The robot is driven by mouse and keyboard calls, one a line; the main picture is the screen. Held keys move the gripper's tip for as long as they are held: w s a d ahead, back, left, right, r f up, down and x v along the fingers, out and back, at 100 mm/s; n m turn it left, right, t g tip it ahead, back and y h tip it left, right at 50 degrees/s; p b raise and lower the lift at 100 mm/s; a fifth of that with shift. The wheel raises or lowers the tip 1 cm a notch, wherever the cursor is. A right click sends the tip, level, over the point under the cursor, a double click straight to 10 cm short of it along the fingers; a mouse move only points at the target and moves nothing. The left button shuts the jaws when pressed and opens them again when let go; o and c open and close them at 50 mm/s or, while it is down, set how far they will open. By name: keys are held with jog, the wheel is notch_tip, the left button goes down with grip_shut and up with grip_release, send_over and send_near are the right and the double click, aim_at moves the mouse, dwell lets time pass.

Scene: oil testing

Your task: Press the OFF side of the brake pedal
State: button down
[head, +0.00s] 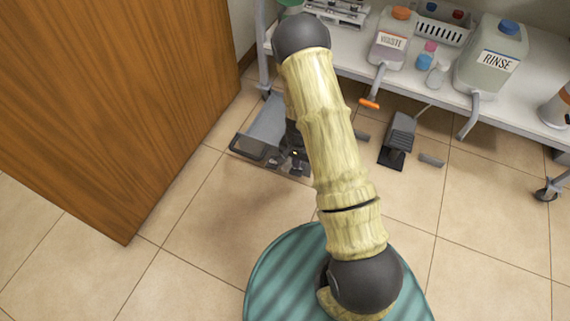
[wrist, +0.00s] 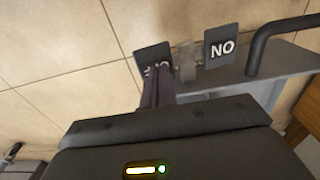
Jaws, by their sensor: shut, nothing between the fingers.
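The brake pedal (wrist: 250,77) is a low grey assembly on the floor; its grey sloped part also shows in the head view (head: 265,128). In the wrist view, an upside-down ON plate (wrist: 227,45) is fully visible. To its left is the OFF plate (wrist: 151,54), its lettering partly hidden by my fingers. My gripper (wrist: 158,75) is shut and empty, with its fingertips over the OFF plate. I cannot tell whether they touch it. In the head view, my arm partly hides my gripper and the pedal.
A dark curved bar (wrist: 262,42) rises right of the ON plate. A black foot pedal (head: 398,140) stands on the floor to the right. A white bench (head: 520,97) holding bottles is above. A wooden panel (head: 110,100) stands left; tiled floor in front is clear.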

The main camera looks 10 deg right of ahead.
jog(key=shift+f+b, duration=0.45)
jog(key=shift+f, duration=0.35)
dwell(0.5)
jog(key=shift+r+p, duration=3.55)
jog(key=s+r+n+t+p, duration=0.15)
jog(key=s+r+p, duration=0.3)
jog(key=r, duration=0.95)
jog(key=s+r+n+p, duration=0.3)
jog(key=s+r+p, duration=0.15)
jog(key=r, duration=1.05)
jog(key=s+r+n+t+p, duration=0.1)
jog(key=s+r+n+p, duration=0.4)
jog(key=r, duration=0.9)
notch_tip(320, 180, up, 37)
jog(key=m+p, duration=0.2)
jog(key=p, duration=3.4)
jog(key=shift+s+p, duration=0.2)
jog(key=shift+p, duration=0.1)
